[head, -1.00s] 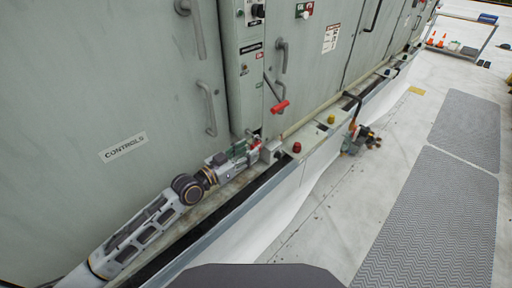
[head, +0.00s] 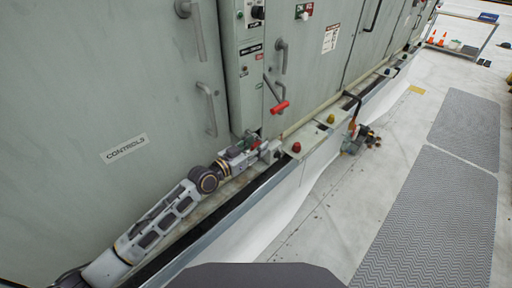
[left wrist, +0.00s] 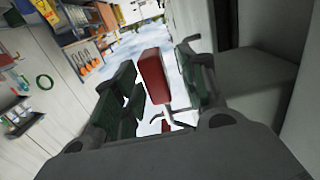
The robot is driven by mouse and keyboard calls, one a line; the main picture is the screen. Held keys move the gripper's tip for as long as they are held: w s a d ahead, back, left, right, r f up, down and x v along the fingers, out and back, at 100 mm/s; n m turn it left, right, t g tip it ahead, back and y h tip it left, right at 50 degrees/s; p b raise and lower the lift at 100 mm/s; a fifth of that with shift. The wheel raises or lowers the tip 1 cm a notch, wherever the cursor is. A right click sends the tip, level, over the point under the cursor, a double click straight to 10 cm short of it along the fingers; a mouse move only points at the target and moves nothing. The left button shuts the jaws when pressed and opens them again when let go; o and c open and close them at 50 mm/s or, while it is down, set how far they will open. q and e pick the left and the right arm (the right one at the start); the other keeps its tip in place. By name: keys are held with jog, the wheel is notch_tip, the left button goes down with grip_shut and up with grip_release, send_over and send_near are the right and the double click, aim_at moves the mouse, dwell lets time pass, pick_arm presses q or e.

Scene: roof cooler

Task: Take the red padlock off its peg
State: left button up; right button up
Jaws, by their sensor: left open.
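The red padlock (left wrist: 155,76) shows in the left wrist view as a red block between the two dark fingers of my left gripper (left wrist: 158,62). The fingers are apart, with gaps beside the block. Pale metal pieces show just below the red block; I cannot tell shackle from peg there. In the head view my left gripper (head: 256,147) is low at the cabinet's foot, beside the ledge, with a small patch of the red padlock (head: 255,145) at its tips. The fingers partly hide the padlock and its peg there. My right gripper is not in view.
The grey cabinet doors (head: 130,100) stand close beside the arm. A red-gripped lever (head: 280,107) hangs above the gripper. A red knob (head: 296,147) and a yellow knob (head: 331,118) sit on the ledge. The floor to the right is mostly clear.

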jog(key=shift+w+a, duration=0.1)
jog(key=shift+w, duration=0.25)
pick_arm(q)
jog(key=shift+c, duration=0.3)
grip_shut()
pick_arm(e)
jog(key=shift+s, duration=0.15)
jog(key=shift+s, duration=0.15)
pick_arm(q)
jog(key=shift+r, duration=0.2)
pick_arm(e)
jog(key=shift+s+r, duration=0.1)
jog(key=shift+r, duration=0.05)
